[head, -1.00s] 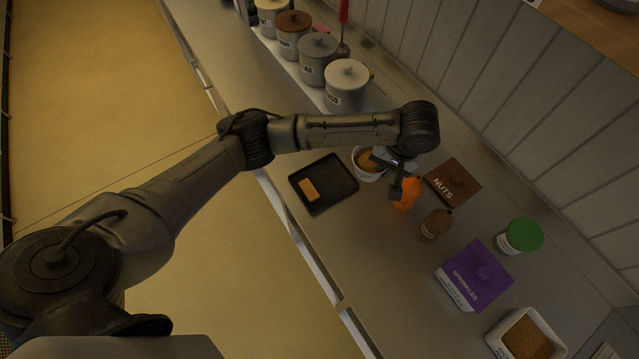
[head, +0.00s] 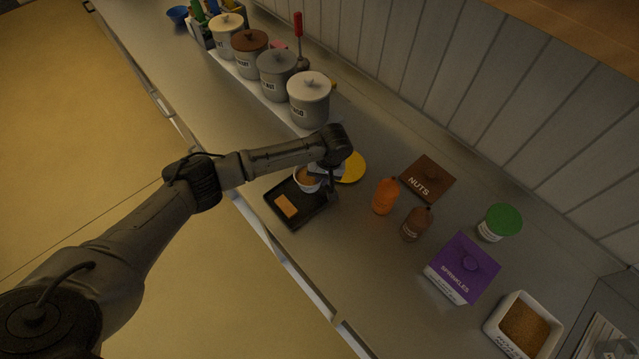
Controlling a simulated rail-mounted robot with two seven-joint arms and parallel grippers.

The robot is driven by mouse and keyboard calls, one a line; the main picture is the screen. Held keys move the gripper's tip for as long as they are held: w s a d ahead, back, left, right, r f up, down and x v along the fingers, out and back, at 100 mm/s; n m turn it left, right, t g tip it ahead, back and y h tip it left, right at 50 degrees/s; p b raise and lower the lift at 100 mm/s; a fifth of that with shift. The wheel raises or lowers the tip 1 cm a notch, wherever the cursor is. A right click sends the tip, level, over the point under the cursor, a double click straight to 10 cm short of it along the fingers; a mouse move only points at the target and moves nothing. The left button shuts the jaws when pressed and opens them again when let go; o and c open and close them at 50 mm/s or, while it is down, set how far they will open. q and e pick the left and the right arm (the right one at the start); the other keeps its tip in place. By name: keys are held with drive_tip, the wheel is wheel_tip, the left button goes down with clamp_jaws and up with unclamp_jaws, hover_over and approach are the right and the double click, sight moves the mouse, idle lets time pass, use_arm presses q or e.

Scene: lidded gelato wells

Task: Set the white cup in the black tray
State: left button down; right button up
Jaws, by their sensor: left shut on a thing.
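The white cup (head: 306,186), with brown contents, is in the grip of my left gripper (head: 322,183). It is over the back part of the black tray (head: 284,222); I cannot tell whether its base touches the tray. The tray lies on the steel counter near the front edge. An orange block (head: 286,206) lies in the tray's left part. My left gripper's fingers are partly hidden by its own wrist. My right gripper is not in view.
A yellow disc (head: 350,167) lies just behind the tray. An orange bottle (head: 385,196), a brown bottle (head: 416,223), a nuts box (head: 428,180) and a purple sprinkles box (head: 462,269) stand to the right. Lidded wells (head: 309,100) line the back left. Counter in front of the bottles is clear.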

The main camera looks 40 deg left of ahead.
sight(320, 184)
use_arm(q)
drive_tip(key=shift+a+f, duration=0.15)
drive_tip(key=shift+a, duration=0.1)
drive_tip(key=shift+f, duration=1.95)
drive_tip(key=shift+f, duration=0.1)
drive_tip(key=c, duration=1.5)
unclamp_jaws()
